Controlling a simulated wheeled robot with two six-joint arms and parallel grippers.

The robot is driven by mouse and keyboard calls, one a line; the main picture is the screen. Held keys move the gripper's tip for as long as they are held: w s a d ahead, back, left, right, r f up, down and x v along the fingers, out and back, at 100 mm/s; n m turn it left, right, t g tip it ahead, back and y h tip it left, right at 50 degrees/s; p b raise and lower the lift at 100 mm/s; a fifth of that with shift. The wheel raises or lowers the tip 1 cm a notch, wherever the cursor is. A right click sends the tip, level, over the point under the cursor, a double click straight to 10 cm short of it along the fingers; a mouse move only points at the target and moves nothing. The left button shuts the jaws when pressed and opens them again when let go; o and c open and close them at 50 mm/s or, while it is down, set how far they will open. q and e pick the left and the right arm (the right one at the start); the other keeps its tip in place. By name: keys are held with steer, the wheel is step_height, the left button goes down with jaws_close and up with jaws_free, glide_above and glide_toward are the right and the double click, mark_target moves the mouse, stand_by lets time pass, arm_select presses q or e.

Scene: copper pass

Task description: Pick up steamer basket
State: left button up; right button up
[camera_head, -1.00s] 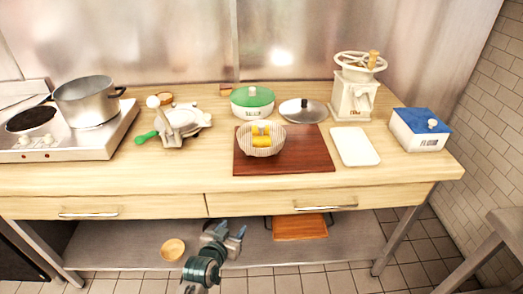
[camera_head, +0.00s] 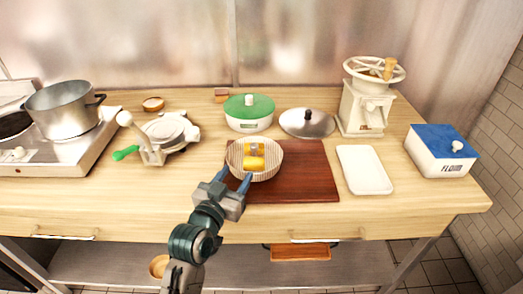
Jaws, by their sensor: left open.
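The steamer basket (camera_head: 269,172) is a pale ribbed round bowl with yellow pieces (camera_head: 254,156) in it. It stands on the left part of the dark red-brown board (camera_head: 312,174) on the counter. My left gripper (camera_head: 234,179) is open at the basket's front-left side. Its blue fingertips point toward the basket, and the right one overlaps the rim in the picture. I cannot tell whether it touches. My right gripper is out of view.
A green-lidded pot (camera_head: 248,113), a metal lid (camera_head: 306,122) and a white grinder (camera_head: 368,105) stand behind the board. A white tray (camera_head: 364,170) and a blue-lidded box (camera_head: 441,152) are to the right. A press with a green handle (camera_head: 164,136) and a stove with a pot (camera_head: 62,107) are left.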

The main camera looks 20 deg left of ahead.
mark_target(252, 149)
arm_select(q)
steer(key=shift+w+d+r+p, duration=0.1)
steer(key=shift+w+p, duration=0.05)
steer(key=shift+w, duration=0.45)
steer(key=shift+w+d+r+p, duration=0.1)
steer(key=shift+w+p, duration=0.05)
steer(key=shift+w, duration=0.4)
steer(key=w, duration=0.2)
steer(key=shift+w+d+r+p, duration=0.1)
steer(key=shift+w+p, duration=0.2)
steer(key=shift+p, duration=0.05)
steer(key=shift+w, duration=0.35)
steer(key=w+p, duration=0.1)
steer(key=w, duration=0.1)
steer(key=w+p, duration=0.1)
steer(key=w, duration=0.1)
steer(key=shift+w+d+f, duration=0.1)
steer(key=shift+w+f, duration=0.05)
steer(key=shift+f, duration=0.05)
steer(key=shift+w, duration=0.35)
steer(key=shift+w+f, duration=0.1)
steer(key=shift+f, duration=0.05)
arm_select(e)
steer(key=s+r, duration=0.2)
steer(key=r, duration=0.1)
arm_select(q)
jaws_close()
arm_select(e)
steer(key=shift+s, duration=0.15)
